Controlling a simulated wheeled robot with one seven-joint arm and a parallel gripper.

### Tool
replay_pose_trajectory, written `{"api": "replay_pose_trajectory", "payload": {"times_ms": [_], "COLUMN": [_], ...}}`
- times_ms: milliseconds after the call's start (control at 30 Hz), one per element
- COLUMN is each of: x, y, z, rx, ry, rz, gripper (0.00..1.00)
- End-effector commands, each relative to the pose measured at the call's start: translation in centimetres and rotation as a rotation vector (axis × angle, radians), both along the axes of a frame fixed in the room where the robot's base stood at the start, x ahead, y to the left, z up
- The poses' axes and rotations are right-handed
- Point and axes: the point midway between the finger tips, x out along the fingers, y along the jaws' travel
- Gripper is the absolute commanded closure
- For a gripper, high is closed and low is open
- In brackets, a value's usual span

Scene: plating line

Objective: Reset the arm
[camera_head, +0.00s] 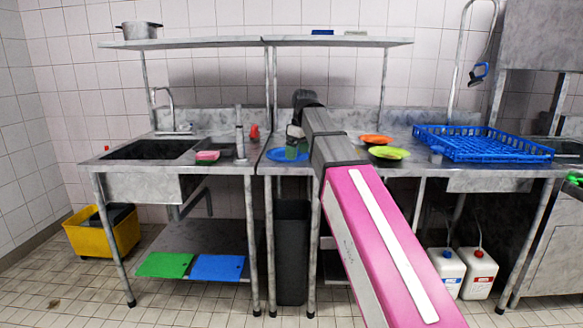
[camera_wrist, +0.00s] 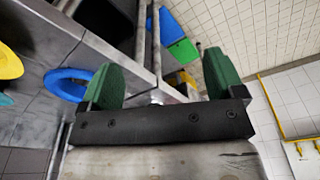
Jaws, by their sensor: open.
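My gripper (camera_wrist: 162,82) is open, its two green fingers wide apart with nothing between them. In the head view my gripper (camera_head: 294,146) is over the counter in front of the blue plate (camera_head: 274,155), partly covering it. My pink arm reaches up from the lower right to it. In the wrist view the blue plate (camera_wrist: 62,84) lies left of the left finger, apart from it as far as I can tell.
An orange plate (camera_head: 376,139) and a yellow-green plate (camera_head: 389,152) lie right of my arm. A blue dish rack (camera_head: 482,144) stands farther right. A sink (camera_head: 150,150), a pink sponge (camera_head: 207,155) and a faucet are left. A shelf (camera_head: 210,43) runs above the counter.

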Motion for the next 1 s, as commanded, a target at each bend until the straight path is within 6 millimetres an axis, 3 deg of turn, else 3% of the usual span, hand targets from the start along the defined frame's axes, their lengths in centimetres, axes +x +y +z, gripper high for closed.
{"api": "replay_pose_trajectory", "payload": {"times_ms": [267, 467, 767, 1000], "x": [-0.2, -0.6, -2.7, -5.6], "y": [-1.3, -2.7, -6.4, -9.6], "z": [-3.9, -8.4, -18.9, -27.0], "rx": [-0.004, -0.009, -0.024, -0.039], "ry": [0.014, 0.028, 0.061, 0.083], "rz": [-0.077, -0.167, -0.389, -0.575], "gripper": [0.12, 0.12, 0.12, 0.12]}}
